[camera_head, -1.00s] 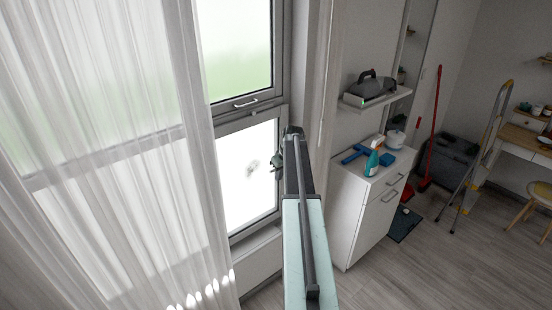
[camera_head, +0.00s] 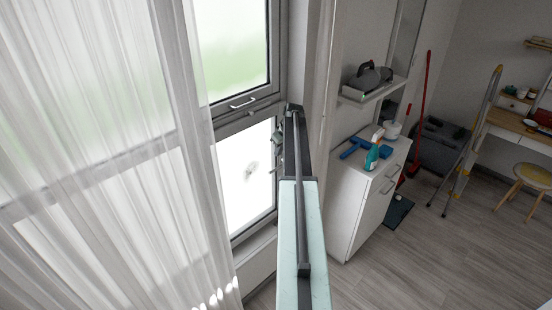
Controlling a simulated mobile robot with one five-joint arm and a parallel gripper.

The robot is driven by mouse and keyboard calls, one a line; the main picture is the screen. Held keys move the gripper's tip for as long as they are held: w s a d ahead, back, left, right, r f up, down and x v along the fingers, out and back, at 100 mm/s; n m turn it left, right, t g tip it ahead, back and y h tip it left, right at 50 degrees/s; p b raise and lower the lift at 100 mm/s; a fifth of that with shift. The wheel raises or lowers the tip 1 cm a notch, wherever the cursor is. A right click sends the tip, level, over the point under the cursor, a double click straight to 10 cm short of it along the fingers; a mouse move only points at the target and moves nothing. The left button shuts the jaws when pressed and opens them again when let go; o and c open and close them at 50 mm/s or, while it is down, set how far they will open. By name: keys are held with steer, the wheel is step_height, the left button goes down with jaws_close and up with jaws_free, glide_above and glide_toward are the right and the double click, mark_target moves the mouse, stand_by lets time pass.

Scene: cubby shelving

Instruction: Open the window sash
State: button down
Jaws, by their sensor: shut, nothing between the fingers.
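The window (camera_head: 240,60) stands at the left, with a frosted upper sash and a bright lower pane (camera_head: 248,172). A small white handle (camera_head: 243,102) sits on the bottom rail of the upper sash, and the sash appears shut. My arm reaches up the middle of the view. My gripper (camera_head: 277,147) is at the arm's far end, in front of the right edge of the lower pane. It is lower and to the right of the handle, apart from it. The gripper is shut and empty, and its fingertips are small and partly hidden by the arm.
A sheer white curtain (camera_head: 95,150) covers the window's left part. A white cabinet (camera_head: 352,205) with a spray bottle (camera_head: 373,155) and blue squeegee (camera_head: 352,148) stands right of my arm. A wall shelf (camera_head: 375,93) is above it. Open floor (camera_head: 440,250) lies to the right.

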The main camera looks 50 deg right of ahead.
steer(key=b, duration=0.9)
glide_toward(275, 163)
steer(key=a+f, duration=0.4)
steer(key=f, duration=0.1)
steer(key=shift+s+a+r+p, duration=0.1)
steer(key=shift+s+p, duration=0.15)
steer(key=shift+p, duration=0.05)
